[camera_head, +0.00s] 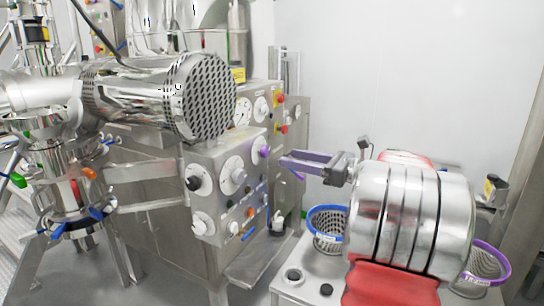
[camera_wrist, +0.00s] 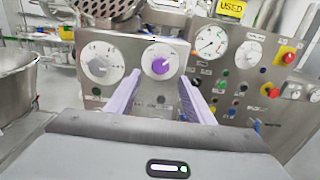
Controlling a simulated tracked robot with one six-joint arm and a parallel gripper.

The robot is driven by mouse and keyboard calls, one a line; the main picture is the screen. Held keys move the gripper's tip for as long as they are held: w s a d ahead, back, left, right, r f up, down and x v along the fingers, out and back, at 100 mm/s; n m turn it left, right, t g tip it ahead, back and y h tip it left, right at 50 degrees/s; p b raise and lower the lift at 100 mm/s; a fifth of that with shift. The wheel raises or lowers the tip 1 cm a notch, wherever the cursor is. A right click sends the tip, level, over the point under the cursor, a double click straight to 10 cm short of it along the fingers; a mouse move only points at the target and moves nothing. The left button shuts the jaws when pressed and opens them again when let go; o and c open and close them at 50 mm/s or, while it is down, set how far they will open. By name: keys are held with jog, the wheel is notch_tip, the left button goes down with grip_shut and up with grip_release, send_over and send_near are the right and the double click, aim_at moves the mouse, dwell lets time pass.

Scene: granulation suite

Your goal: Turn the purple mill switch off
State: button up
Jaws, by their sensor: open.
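The purple mill switch (camera_wrist: 159,62) is a round purple knob on a white dial, on the steel control panel ahead. In the head view the purple knob (camera_head: 264,152) is on the panel's upper right part. My gripper (camera_wrist: 160,76) has two long purple fingers, open and empty. In the wrist view the knob shows between the two fingertips, a little above their middle. In the head view my gripper (camera_head: 284,160) reaches toward the panel, its tips close to the right of the knob. I cannot tell any contact or the switch's setting.
A white dial with a grey knob (camera_wrist: 99,64) is left of the switch. Gauges (camera_wrist: 211,41) and red and yellow switches (camera_wrist: 285,55) are on the right. A perforated metal cylinder (camera_head: 205,97) overhangs the panel. Blank wall (camera_head: 350,70) lies behind my arm.

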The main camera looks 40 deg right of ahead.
aim_at(268, 153)
jog(key=x, duration=0.7)
jog(key=shift+c, duration=0.5)
